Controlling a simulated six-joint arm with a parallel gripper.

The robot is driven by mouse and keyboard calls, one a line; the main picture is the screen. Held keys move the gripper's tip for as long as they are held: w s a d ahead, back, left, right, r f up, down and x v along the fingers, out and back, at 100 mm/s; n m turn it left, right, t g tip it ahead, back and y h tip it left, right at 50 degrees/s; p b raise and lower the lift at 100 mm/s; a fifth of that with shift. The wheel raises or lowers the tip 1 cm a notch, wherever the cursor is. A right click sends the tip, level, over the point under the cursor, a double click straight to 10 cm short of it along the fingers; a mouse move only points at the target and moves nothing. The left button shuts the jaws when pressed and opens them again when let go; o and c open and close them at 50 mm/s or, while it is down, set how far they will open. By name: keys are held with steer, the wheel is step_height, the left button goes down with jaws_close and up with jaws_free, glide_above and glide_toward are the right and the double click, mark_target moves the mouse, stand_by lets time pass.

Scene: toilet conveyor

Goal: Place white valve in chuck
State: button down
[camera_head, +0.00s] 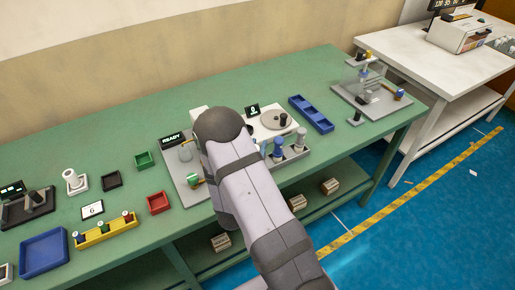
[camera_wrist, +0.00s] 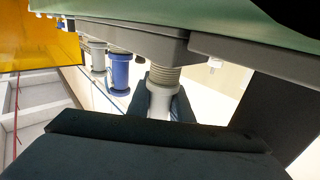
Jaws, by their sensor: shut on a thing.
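A white valve (camera_wrist: 160,100) with a ribbed upper part shows in the wrist view. My gripper (camera_wrist: 166,106) is shut on it, with dark fingers on both sides. The ribbed end meets or lies close to a grey block (camera_wrist: 130,38); I cannot tell whether they touch. In the head view my arm hides my gripper and the held valve. A blue valve (camera_head: 278,146) and another pale valve (camera_head: 300,138) stand in a grey holder (camera_head: 293,156) beside the arm. I cannot surely make out the chuck; a round grey plate (camera_head: 275,119) with a dark part lies behind the holder.
The green bench (camera_head: 118,150) carries a station with a READY sign (camera_head: 172,139) left of my arm. A blue tray (camera_head: 311,114) lies right of it, and a grey fixture (camera_head: 372,100) stands farther right. An orange panel (camera_wrist: 40,42) shows in the wrist view.

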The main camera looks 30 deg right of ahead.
steer(key=shift+f, duration=0.2)
steer(key=shift+f, duration=0.3)
steer(key=c, duration=1.6)
jaws_free()
steer(key=shift+r, duration=0.15)
steer(key=b+v, duration=0.1)
steer(key=v, duration=0.1)
steer(key=b+v, duration=0.1)
steer(key=v, duration=0.1)
steer(key=b+v, duration=0.1)
steer(key=v, duration=0.1)
steer(key=shift+s+f, duration=0.1)
steer(key=shift+f, duration=0.25)
steer(key=shift+o, duration=0.6)
steer(key=shift+s+a+r, duration=0.1)
steer(key=shift+s+a, duration=0.35)
steer(key=shift+s, duration=0.05)
